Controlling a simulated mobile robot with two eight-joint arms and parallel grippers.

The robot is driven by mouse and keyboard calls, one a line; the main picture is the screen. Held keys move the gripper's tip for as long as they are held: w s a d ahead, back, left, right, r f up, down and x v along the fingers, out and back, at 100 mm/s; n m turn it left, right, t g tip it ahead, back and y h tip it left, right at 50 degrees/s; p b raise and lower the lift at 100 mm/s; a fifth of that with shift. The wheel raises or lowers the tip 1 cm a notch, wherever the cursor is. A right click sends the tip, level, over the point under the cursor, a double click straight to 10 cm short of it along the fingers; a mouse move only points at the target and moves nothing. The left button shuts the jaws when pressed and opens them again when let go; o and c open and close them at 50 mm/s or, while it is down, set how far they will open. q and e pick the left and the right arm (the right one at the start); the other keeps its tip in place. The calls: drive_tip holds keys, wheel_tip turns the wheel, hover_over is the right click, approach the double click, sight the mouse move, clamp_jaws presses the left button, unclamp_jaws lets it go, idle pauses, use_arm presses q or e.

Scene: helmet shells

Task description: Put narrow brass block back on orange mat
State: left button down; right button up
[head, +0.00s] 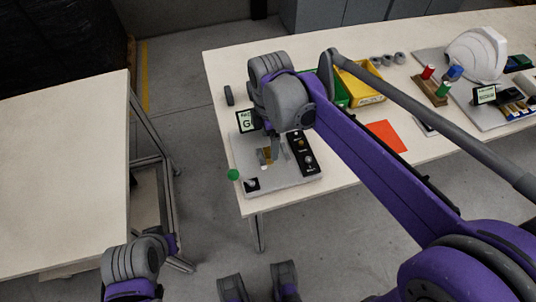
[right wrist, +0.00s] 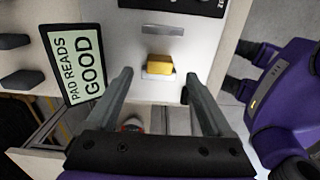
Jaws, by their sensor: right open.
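The narrow brass block (head: 266,153) is on the light instrument plate at the near left of the long table. In the right wrist view the brass block (right wrist: 159,65) shows as yellow, on a small white square. My right gripper (head: 278,152) is over the plate, partly hiding it. In the right wrist view my right gripper (right wrist: 157,82) is open and empty, its fingertips spread to either side of the block's line, with the block just beyond them. The orange mat (head: 386,135) lies flat and bare to the right on the table.
A sign (right wrist: 78,62) reading "PAD READS GOOD" stands beside the plate. A black panel with knobs (head: 301,153) is on the plate's right. A yellow bin (head: 362,84), a wooden rack (head: 432,91) and a white helmet shell (head: 476,54) stand farther right. My right arm crosses above the table.

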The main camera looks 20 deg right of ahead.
sight(268, 152)
drive_tip(key=f, duration=0.4)
drive_tip(key=shift+a+f+b, duration=0.2)
drive_tip(key=shift+b, duration=0.1)
drive_tip(key=shift+c, duration=0.3)
clamp_jaws()
